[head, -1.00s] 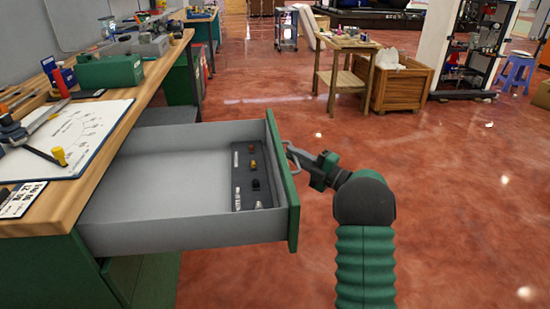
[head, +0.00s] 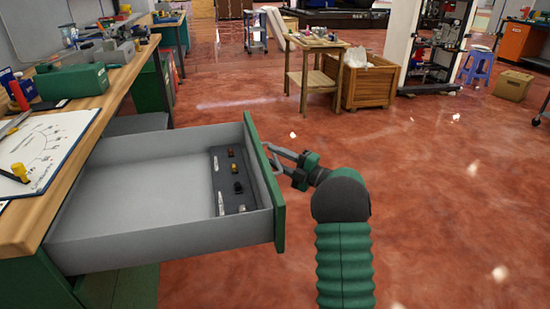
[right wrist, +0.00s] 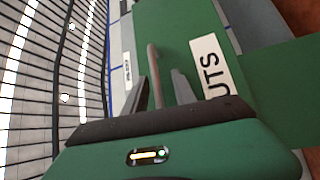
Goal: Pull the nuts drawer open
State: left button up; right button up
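The nuts drawer (head: 140,245) stands far out of the bench, with a grey box and a green front (head: 263,185). Its front carries a pale label (right wrist: 210,65) reading "UTS" in the right wrist view; the first letter is hidden. The metal handle (head: 268,158) is a bar on the outer side of the front. My right gripper (head: 275,157) is at this handle, and the handle bar (right wrist: 155,75) runs between its two fingers (right wrist: 162,85). The fingers appear closed around the bar, though a small gap shows beside it. My left gripper is not in view.
A dark insert (head: 232,180) with several small parts lies in the drawer. The wooden bench (head: 75,150) holds a whiteboard (head: 45,150) and a green box (head: 72,82). The floor (head: 430,210) to the right is clear. A small wooden table (head: 315,43) stands further back.

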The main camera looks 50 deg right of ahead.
jog(key=shift+s+r, duration=0.1)
jog(key=p+v, duration=0.3)
jog(key=v, duration=1.3)
jog(key=shift+s+d+p, duration=0.2)
jog(key=shift+s+p, duration=0.1)
jog(key=shift+p, duration=0.05)
